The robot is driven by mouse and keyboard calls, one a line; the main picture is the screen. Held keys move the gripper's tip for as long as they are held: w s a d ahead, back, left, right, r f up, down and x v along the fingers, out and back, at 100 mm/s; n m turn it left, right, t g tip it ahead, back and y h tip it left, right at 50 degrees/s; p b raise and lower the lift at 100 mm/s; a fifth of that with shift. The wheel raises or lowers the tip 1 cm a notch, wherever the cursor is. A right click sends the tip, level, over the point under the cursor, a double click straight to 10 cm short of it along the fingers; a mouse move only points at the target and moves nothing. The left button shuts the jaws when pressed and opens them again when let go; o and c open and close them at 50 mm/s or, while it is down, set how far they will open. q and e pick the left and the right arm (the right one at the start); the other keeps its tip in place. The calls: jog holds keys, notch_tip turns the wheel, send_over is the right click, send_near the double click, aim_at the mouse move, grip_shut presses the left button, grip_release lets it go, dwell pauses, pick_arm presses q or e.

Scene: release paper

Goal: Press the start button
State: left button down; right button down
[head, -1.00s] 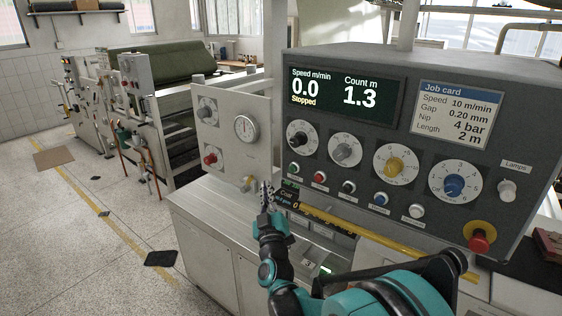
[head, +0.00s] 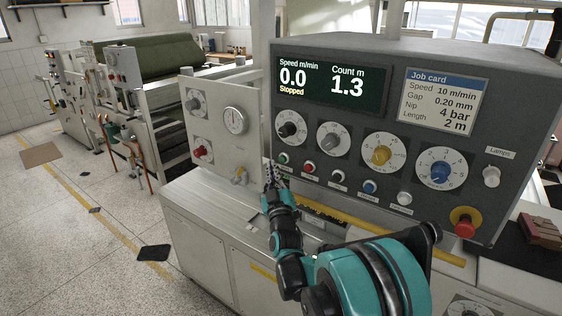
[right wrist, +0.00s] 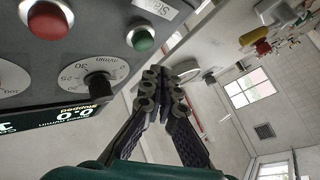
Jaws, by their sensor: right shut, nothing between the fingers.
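The green start button (head: 284,158) is at the left end of the button row on the dark control panel (head: 395,60). It also shows in the right wrist view as a green dome (right wrist: 143,40) in a metal ring, by a partly visible label. My right gripper (head: 269,166) is shut and empty, just left of and slightly below the green button in the head view. In the right wrist view its closed fingertips (right wrist: 167,76) are to the right of and below the button, with a visible gap. The display (head: 330,82) reads 0.0, Stopped, count 1.3. My left gripper is out of view.
A red button (head: 309,167) sits beside the green one, with more buttons to its right. A red emergency stop (head: 465,224) is at the lower right. A pale side panel (head: 222,140) with a gauge and knobs stands left of my gripper.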

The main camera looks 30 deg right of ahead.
aim_at(283, 159)
jog(key=shift+w+d, duration=0.25)
jog(key=shift+d, duration=0.5)
jog(key=shift+d, duration=0.15)
dwell(0.8)
jog(key=shift+w+d, duration=0.15)
jog(key=shift+d, duration=0.1)
